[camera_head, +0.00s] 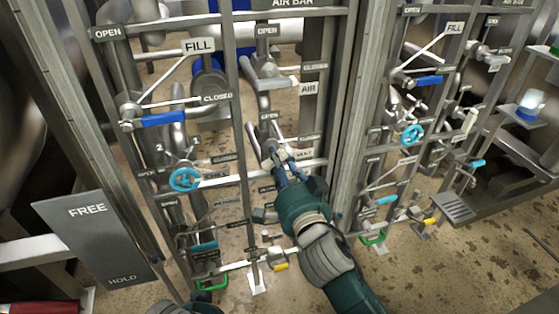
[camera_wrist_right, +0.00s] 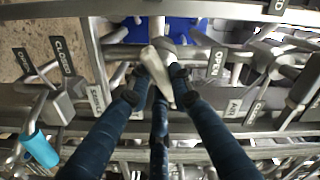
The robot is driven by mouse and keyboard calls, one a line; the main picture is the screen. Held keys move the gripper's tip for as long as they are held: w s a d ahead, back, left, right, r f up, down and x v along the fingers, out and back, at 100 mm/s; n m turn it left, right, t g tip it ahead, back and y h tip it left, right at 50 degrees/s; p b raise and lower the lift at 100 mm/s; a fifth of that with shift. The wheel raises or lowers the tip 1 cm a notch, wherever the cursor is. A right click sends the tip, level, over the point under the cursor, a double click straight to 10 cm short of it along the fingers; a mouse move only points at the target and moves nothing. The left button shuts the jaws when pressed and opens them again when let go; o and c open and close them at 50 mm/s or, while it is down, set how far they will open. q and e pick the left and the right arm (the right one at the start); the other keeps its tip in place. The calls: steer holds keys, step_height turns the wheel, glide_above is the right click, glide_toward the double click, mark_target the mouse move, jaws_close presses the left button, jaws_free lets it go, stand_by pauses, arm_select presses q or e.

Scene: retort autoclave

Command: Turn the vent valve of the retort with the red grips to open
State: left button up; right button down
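My right gripper (camera_head: 279,160) reaches up to the near valve panel, at a lever valve in its right column. In the right wrist view the fingers (camera_wrist_right: 158,84) close in from both sides on a pale valve lever (camera_wrist_right: 157,72), which looks pinched between the fingertips. The label beside this valve (camera_head: 304,154) is too small to read surely, so I cannot confirm that it is the vent valve. A red grip (camera_head: 40,308) shows at the lower left edge of the head view.
A FREE/HOLD plate (camera_head: 98,238) stands at left. Blue-handled FILL lever (camera_head: 162,119) and a light-blue handwheel (camera_head: 184,179) sit left of my gripper. Steel posts and bars frame the panel closely. A second similar panel (camera_head: 412,135) stands at right.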

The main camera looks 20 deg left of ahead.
arm_select(q)
steer(key=shift+r, duration=0.2)
arm_select(e)
steer(key=shift+r+n+p, duration=0.1)
steer(key=shift+n+p, duration=0.7)
steer(key=shift+n, duration=0.1)
steer(key=n+p, duration=0.3)
steer(key=n, duration=0.1)
steer(key=shift+d+r, duration=0.1)
steer(key=shift+r, duration=0.05)
steer(key=n+p, duration=0.3)
steer(key=n, duration=0.2)
arm_select(q)
steer(key=s+f+g, duration=0.1)
steer(key=s+f, duration=0.2)
steer(key=f, duration=1.8)
steer(key=shift+s, duration=0.15)
arm_select(e)
steer(key=shift+n, duration=0.7)
arm_select(q)
steer(key=shift+f, duration=0.15)
arm_select(e)
steer(key=c, duration=1.5)
jaws_free()
steer(key=shift+c, duration=0.2)
